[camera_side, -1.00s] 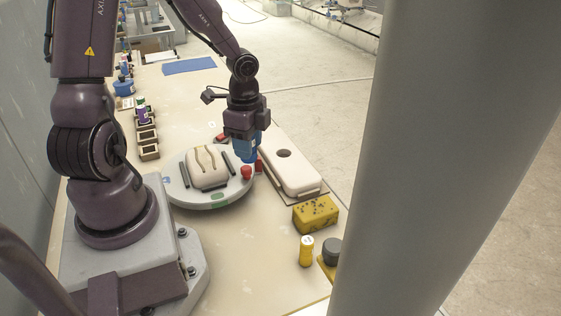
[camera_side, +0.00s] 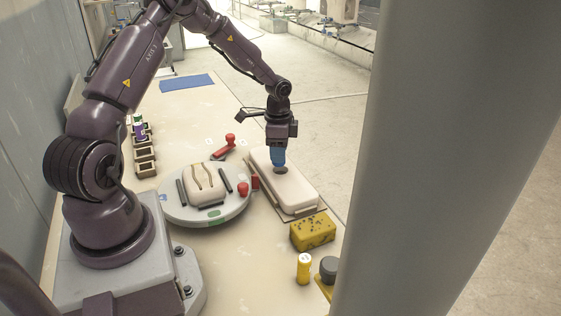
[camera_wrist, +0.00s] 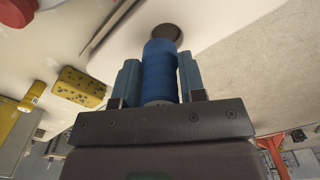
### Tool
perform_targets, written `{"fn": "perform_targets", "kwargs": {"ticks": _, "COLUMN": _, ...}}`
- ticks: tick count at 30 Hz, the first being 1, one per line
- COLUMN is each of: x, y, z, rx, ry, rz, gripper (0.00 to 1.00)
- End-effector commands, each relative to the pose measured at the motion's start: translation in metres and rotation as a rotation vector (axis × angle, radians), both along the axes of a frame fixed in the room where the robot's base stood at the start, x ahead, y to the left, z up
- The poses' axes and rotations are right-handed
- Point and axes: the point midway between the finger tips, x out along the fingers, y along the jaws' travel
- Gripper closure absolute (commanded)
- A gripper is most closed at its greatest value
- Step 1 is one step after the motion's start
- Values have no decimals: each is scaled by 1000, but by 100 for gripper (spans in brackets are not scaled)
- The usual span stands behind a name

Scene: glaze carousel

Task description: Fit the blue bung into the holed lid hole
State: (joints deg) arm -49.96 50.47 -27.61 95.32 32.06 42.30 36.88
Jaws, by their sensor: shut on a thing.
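My gripper (camera_side: 278,156) is shut on the blue bung (camera_wrist: 158,72), with a finger on each side of it in the wrist view. The holed lid is a long pale slab (camera_side: 292,190) with rounded ends, right of the turntable. Its dark round hole (camera_side: 281,170) shows just below the gripper's tip in the side view. In the wrist view the bung's far end overlaps the near part of the hole (camera_wrist: 167,33), and the hole's far part stays visible. I cannot tell how much gap lies between bung and lid.
A turntable (camera_side: 175,211) with a beige moulded block stands left of the lid, with a red knob (camera_side: 243,189) near its edge. A yellow speckled sponge (camera_side: 312,232), a yellow cylinder (camera_side: 304,268) and a dark grey knob (camera_side: 328,268) are in front. A grey post blocks the right side.

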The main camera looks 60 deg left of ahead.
Motion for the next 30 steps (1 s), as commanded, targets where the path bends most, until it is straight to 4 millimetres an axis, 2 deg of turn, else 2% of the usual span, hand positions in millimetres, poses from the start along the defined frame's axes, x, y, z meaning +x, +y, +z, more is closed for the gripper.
{"fn": "perform_targets", "kwargs": {"ticks": 5, "x": 9, "y": 5, "z": -13, "rx": -1, "ry": 1, "rz": 0, "gripper": 86}}
{"fn": "perform_targets", "kwargs": {"ticks": 11, "x": 8, "y": 4, "z": -39, "rx": 0, "ry": 1, "rz": -1, "gripper": 86}}
{"fn": "perform_targets", "kwargs": {"ticks": 23, "x": 8, "y": 4, "z": -44, "rx": 0, "ry": 0, "rz": -1, "gripper": 86}}
{"fn": "perform_targets", "kwargs": {"ticks": 24, "x": 8, "y": 4, "z": -44, "rx": 1, "ry": -1, "rz": 0, "gripper": 56}}
{"fn": "perform_targets", "kwargs": {"ticks": 27, "x": 8, "y": 4, "z": -44, "rx": 0, "ry": 0, "rz": 0, "gripper": 37}}
{"fn": "perform_targets", "kwargs": {"ticks": 30, "x": 8, "y": 4, "z": -44, "rx": 0, "ry": 0, "rz": 0, "gripper": 37}}
